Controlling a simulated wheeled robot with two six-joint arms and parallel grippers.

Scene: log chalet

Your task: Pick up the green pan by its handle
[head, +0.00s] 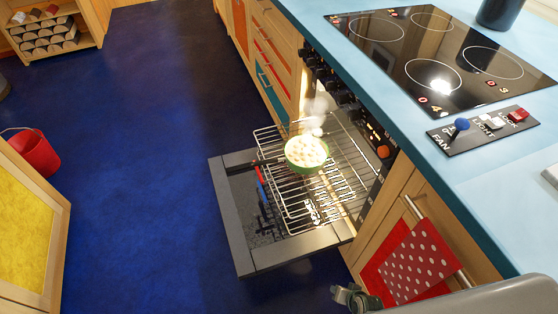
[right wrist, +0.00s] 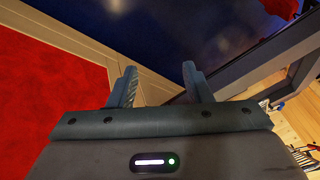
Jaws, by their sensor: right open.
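The green pan (head: 293,165) sits on the pulled-out wire rack of the open oven in the head view. It is filled with pale round pieces, and steam rises from it. The pan cannot be made out there. My left gripper is not in view.
The open oven door (head: 235,215) extends over the blue floor (head: 150,120). The wire rack (head: 335,185) lies above it. A red dotted towel (head: 418,262) hangs beside my right gripper. A blue counter (head: 400,110) with a hob is at right. The floor left of the door is clear.

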